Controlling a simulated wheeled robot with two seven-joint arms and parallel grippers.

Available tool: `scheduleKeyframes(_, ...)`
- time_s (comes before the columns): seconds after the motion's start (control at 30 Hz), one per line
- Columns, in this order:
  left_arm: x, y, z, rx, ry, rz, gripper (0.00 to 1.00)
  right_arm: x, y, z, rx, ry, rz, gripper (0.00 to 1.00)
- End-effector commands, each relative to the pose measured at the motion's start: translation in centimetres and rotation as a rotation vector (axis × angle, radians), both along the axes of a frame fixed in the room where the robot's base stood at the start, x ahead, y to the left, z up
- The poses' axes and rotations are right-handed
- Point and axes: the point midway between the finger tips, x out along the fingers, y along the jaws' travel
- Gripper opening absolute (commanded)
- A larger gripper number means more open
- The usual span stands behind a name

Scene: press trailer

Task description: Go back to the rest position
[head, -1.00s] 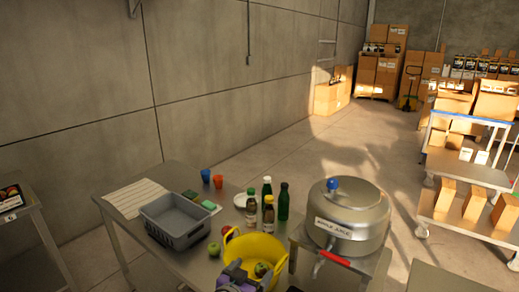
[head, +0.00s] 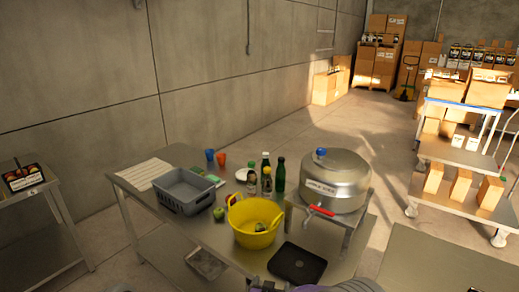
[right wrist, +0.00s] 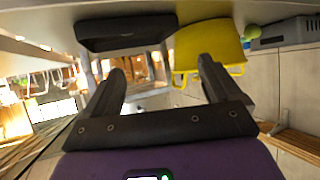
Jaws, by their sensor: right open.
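My right gripper (right wrist: 160,85) is open and empty in the right wrist view, its two dark fingers apart, with a table edge, a black flat thing and the yellow bowl (right wrist: 210,52) beyond them. In the head view the yellow bowl (head: 256,225) stands on the metal table (head: 165,225). Only small purple and grey parts of mine show at the bottom edge of the head view. The left gripper cannot be made out in either view.
A grey crate (head: 184,190), a green apple (head: 219,214), bottles (head: 278,175) and cups (head: 221,159) stand on the table. A steel pot (head: 335,182) with a red-handled tap stands at its right. A black flat tray (head: 297,263) lies in front. Another table (head: 430,268) stands at right.

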Motion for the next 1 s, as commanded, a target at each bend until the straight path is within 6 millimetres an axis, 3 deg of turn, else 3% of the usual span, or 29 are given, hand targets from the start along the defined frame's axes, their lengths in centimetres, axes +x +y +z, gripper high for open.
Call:
scheduleKeyframes(0.03,0.0,0.0,-0.1,0.000,0.000,0.001,0.43,-0.7,-1.3,-2.9,0.020,0.061,0.019,0.91)
scheduleKeyframes(0.17,0.0,0.0,-0.3,0.000,0.000,0.001,0.43,-4.4,-3.9,-10.5,0.114,0.255,0.086,0.91)
scheduleKeyframes(0.3,0.0,0.0,-0.4,0.000,-0.001,0.001,0.43,-11.9,-5.8,-17.9,0.264,0.522,0.142,0.91)
scheduleKeyframes(0.4,0.0,0.0,-0.5,0.000,0.000,0.001,0.43,-17.7,-6.3,-21.0,0.372,0.701,0.165,0.91)
scheduleKeyframes(0.5,0.0,0.0,-0.6,0.000,0.000,0.001,0.43,-22.7,-6.4,-22.6,0.462,0.843,0.177,0.91)
scheduleKeyframes(0.63,0.0,0.0,-0.7,0.000,0.000,0.001,0.43,-26.7,-6.2,-23.2,0.534,0.956,0.187,0.91)
scheduleKeyframes(0.77,0.0,0.0,-0.7,0.000,0.000,0.001,0.43,-28.1,-6.1,-23.2,0.558,0.993,0.193,0.91)
scheduleKeyframes(1.0,0.0,0.0,-0.7,0.000,0.000,0.001,0.43,-28.0,-6.1,-23.2,0.556,0.992,0.194,0.91)
